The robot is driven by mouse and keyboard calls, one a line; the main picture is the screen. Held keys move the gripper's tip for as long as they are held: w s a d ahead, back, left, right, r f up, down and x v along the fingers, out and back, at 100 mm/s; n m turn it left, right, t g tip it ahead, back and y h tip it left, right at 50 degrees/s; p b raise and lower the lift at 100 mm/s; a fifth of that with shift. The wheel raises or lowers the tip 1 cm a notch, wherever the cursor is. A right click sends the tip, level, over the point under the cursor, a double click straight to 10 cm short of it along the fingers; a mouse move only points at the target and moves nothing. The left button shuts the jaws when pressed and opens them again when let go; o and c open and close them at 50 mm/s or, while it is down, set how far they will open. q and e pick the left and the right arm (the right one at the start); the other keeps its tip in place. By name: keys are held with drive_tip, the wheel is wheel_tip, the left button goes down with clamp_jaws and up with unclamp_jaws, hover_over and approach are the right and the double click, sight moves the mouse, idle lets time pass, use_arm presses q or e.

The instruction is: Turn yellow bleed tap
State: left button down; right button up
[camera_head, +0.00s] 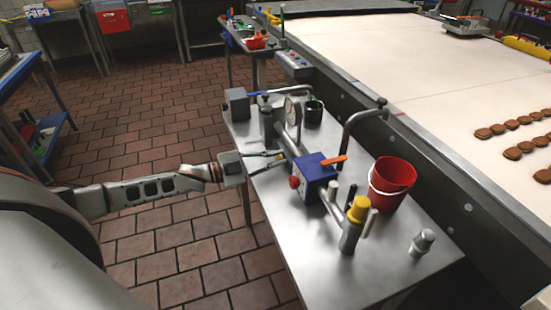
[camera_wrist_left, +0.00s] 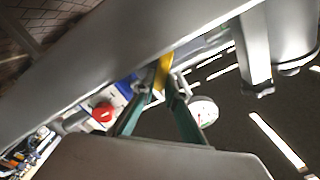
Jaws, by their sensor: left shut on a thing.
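The yellow bleed tap (camera_wrist_left: 164,70) shows in the left wrist view as a yellow lever between my fingertips. My left gripper (camera_head: 279,158) reaches in from the left over the table's left edge, beside the pipework and the blue box. In the left wrist view its green-sided fingers (camera_wrist_left: 158,92) are closed on the tap. In the head view the tap is too small or hidden to make out at the fingertips. My right gripper is in neither view.
A blue box (camera_head: 315,177) with a red knob and an orange lever stands on the steel table (camera_head: 310,270). Around it are a gauge (camera_head: 293,110), a curved pipe, a red bucket (camera_head: 391,183) and a yellow-capped post (camera_head: 357,209). A conveyor lies behind.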

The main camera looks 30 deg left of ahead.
use_arm(q)
drive_tip(key=n, duration=0.1)
drive_tip(key=n+p, duration=0.1)
drive_tip(key=shift+w+a+r+n, duration=0.25)
drive_tip(key=shift+a+r+n, duration=0.05)
drive_tip(key=shift+r, duration=0.1)
drive_tip(key=n, duration=0.1)
drive_tip(key=n+p, duration=0.1)
drive_tip(key=n, duration=0.1)
drive_tip(key=shift+w+a+r, duration=0.1)
drive_tip(key=shift+w+a, duration=0.2)
drive_tip(key=shift+a, duration=0.05)
drive_tip(key=shift+w+a+n+p, duration=0.1)
drive_tip(key=shift+n+p, duration=0.2)
drive_tip(key=shift+n, duration=0.1)
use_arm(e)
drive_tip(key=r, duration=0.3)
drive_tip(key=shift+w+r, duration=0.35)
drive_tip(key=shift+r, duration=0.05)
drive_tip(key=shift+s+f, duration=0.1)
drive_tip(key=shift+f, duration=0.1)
use_arm(q)
drive_tip(key=c, duration=2)
unclamp_jaws()
drive_tip(key=shift+c, duration=0.2)
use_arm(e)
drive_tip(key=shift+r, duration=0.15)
use_arm(q)
drive_tip(key=v, duration=1.2)
